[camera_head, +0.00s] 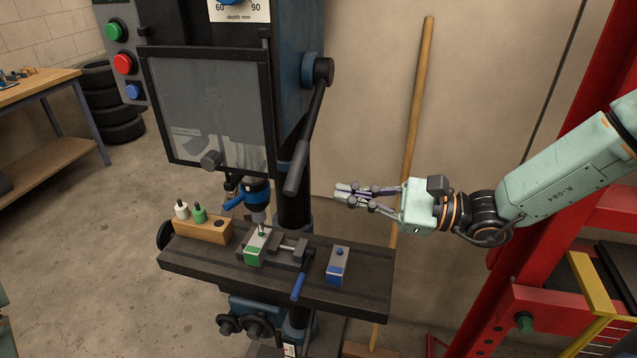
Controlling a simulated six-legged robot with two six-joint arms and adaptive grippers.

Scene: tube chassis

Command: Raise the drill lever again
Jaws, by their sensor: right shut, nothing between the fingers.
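The drill lever (306,135) is a dark bar with a thick grey grip at its lower end. It runs from a blue and black hub (318,70) on the right side of the drill press, and hangs down, tilted slightly left. My right gripper (345,193) comes in from the right, shut and empty, to the right of and a little below the grip, apart from it. The drill chuck (257,194) is above a green-marked block (256,246) in the vise on the drill table (340,296). My left gripper is not in view.
A blue-marked block (337,265) and a blue-handled vise lever (299,284) are on the drill table. A wooden holder (203,228) with bits stands at its left. A wooden pole (418,110) leans on the wall behind my right gripper. A red frame (530,225) is at right.

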